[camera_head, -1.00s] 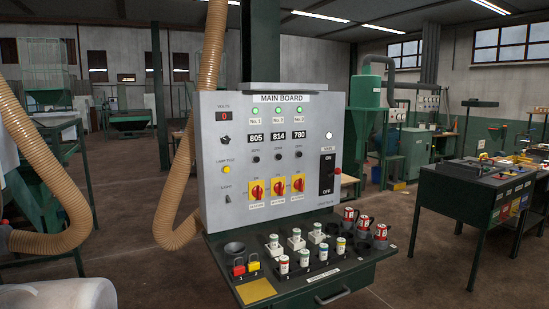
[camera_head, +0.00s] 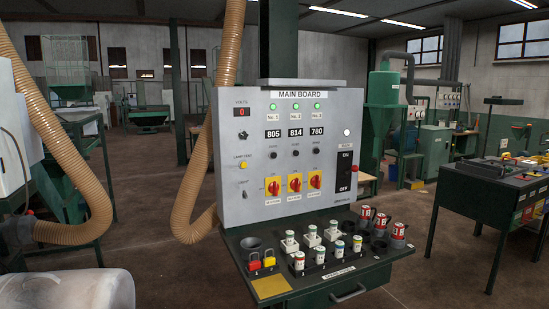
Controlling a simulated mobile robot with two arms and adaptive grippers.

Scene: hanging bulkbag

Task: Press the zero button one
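The grey main board (camera_head: 291,205) stands upright in the middle of the head view, facing me. Three dark displays read 805 (camera_head: 273,134), 814 (camera_head: 295,133) and 780 (camera_head: 316,132). Below them sit three small black round buttons: a left one (camera_head: 274,155), a middle one (camera_head: 295,154) and a right one (camera_head: 316,152). Their small labels are too blurred to read. Three green lamps marked No. 1, No. 2 and No. 3 are lit above the displays. Neither of my grippers is in view, and nothing covers the buttons.
A green shelf (camera_head: 372,259) below the board holds padlocks (camera_head: 262,262), labelled cylinders and red tags. A tan hose (camera_head: 190,215) hangs left of the board. A pale rounded object (camera_head: 70,292) fills the lower left corner. A dark workbench (camera_head: 463,208) stands right, with open floor between.

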